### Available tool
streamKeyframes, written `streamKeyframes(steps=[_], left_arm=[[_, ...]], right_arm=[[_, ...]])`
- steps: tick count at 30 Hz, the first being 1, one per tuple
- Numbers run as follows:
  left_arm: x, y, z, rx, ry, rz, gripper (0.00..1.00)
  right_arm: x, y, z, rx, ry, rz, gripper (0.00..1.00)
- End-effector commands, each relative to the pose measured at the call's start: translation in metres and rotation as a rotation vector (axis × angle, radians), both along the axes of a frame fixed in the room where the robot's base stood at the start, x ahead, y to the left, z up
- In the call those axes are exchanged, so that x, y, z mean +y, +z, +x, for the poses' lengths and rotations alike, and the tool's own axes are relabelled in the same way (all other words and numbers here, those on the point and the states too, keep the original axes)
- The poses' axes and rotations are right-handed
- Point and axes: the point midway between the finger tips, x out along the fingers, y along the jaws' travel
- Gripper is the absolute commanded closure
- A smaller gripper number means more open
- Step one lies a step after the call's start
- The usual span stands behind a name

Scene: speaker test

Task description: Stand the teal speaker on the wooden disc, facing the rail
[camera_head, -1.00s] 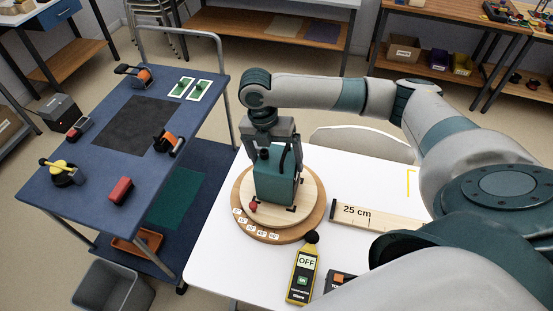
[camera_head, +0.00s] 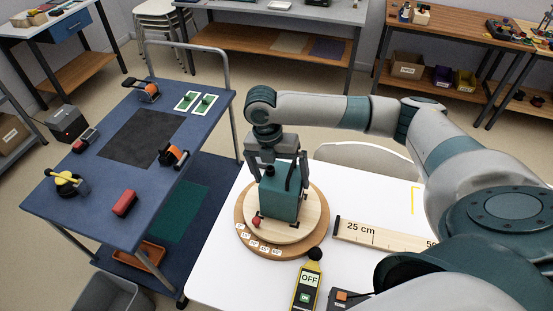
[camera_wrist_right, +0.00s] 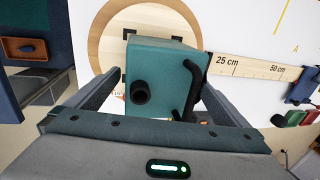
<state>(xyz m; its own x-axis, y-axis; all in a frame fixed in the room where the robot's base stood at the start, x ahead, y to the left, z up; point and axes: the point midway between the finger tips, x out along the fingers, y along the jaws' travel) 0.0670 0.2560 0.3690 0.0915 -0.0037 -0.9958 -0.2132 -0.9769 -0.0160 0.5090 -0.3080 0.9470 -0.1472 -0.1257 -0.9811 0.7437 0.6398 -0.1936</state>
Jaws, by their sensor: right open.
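The teal speaker (camera_head: 279,199) stands upright on the pale top of the wooden disc (camera_head: 315,212), with black corner marks around its foot. In the right wrist view I see the speaker's top (camera_wrist_right: 165,65) with a black knob and a black handle. My right gripper (camera_head: 278,168) is above it, open, with one finger on each side; a gap shows at the left finger in the wrist view. The rail (camera_head: 385,234), a pale bar marked 25 cm, lies on the white table right of the disc. Which way the speaker's front faces I cannot tell. My left gripper is not in view.
A red knob (camera_head: 257,221) sits at the disc's front edge, by angle labels. A blue cart (camera_head: 75,190) with tools stands left. White table (camera_head: 215,265) is bare at front left.

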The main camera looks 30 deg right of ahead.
Motion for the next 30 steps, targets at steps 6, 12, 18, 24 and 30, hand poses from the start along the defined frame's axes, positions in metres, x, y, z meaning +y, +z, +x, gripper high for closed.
streamKeyframes(steps=[6, 12, 18, 24, 30], left_arm=[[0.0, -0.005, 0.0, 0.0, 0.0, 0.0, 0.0], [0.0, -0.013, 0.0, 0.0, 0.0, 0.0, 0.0], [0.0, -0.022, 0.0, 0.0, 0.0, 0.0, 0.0], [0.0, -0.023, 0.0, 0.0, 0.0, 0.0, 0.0], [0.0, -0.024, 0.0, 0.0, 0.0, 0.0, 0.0]], right_arm=[[0.003, 0.015, 0.003, -0.004, 0.001, 0.002, 0.0], [0.007, 0.046, 0.009, -0.006, 0.001, 0.002, 0.0], [0.011, 0.085, 0.014, -0.007, 0.002, 0.001, 0.0], [0.015, 0.118, 0.019, -0.007, 0.001, 0.0, 0.0], [0.018, 0.144, 0.022, -0.006, 0.001, 0.0, 0.0]])
